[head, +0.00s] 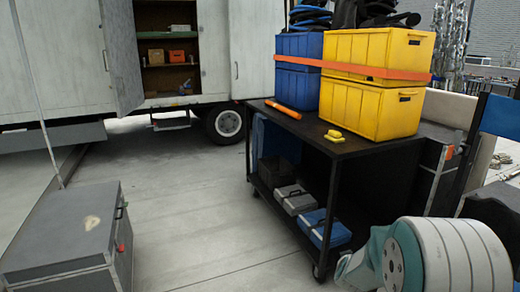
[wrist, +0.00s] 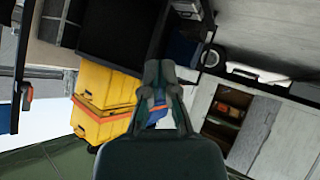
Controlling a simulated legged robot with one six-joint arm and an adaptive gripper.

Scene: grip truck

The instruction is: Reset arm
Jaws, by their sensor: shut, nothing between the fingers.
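My gripper (wrist: 159,70) is shut and empty in the wrist view, with its two dark fingers together at the middle of the picture. No object is between the fingertips. The wrist view is turned over, with the ground towards the top. In the head view only part of my arm shows at the lower right; the gripper is out of that picture. The grey-white truck (head: 70,60) stands at the back left with a door open onto shelves. It also shows at the right of the wrist view (wrist: 270,125).
A black cart (head: 345,150) carries yellow crates (head: 370,105), blue crates (head: 298,85), an orange tool (head: 283,109) and a small yellow item (head: 333,136). Cases sit on its lower shelf. A grey case (head: 75,235) stands at the lower left. The floor between is clear.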

